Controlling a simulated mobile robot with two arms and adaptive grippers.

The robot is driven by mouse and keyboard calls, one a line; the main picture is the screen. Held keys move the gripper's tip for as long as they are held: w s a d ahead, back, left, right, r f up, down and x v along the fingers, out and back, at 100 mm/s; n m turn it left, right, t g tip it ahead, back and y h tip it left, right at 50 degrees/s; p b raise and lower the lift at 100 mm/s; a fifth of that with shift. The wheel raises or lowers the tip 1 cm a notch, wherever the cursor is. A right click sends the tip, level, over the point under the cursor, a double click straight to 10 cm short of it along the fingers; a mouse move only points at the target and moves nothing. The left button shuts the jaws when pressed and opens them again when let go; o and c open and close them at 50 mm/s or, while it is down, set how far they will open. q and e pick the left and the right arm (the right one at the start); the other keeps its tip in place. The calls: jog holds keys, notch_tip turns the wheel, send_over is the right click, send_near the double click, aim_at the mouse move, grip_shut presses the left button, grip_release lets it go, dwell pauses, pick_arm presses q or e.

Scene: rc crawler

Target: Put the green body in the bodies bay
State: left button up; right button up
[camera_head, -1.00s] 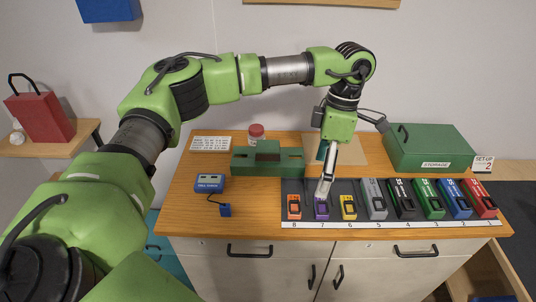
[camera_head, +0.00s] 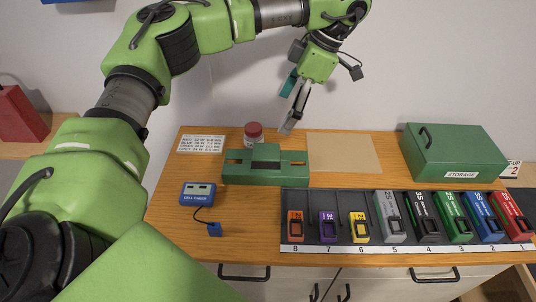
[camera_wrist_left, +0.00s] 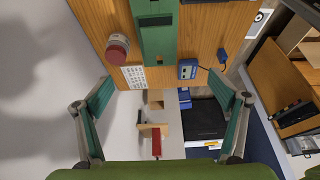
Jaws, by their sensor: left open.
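No thing marked as a body and no bay marked for bodies can be made out. The green things on the bench are a long green fixture with a slot (camera_head: 238,177), a green lidded storage box (camera_head: 455,158) at the right, and a green pack (camera_head: 452,216) at number 3 in the dark rack. I cannot tell whether one of them is the green body. My left gripper (camera_head: 290,106) is open and empty, above the back of the bench behind the fixture. Its spread fingers also show in the left wrist view (camera_wrist_left: 162,86). My right gripper is not in view.
The dark numbered rack (camera_head: 376,195) along the front edge holds several coloured packs. A red-capped jar (camera_head: 253,133) stands behind the fixture. A blue meter (camera_head: 198,193) lies at left. A bare tan mat (camera_head: 343,153) leaves free room.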

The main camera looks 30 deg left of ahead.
pick_arm(q)
jog(key=b, duration=0.6)
send_near(272, 151)
jog(key=f, duration=0.1)
jog(key=x, duration=0.8)
jog(key=shift+s+a+f, duration=0.15)
jog(key=shift+a+f, duration=0.1)
jog(key=shift+a, duration=0.15)
jog(key=shift+s+f+p, duration=0.15)
jog(key=shift+f+p, duration=0.2)
jog(key=shift+f, duration=0.25)
jog(key=p+x, duration=0.1)
jog(key=x, duration=0.3)
jog(key=shift+f, duration=0.25)
jog(key=shift+c, duration=0.7)
jog(key=c, duration=1.2)
jog(key=shift+r, duration=0.1)
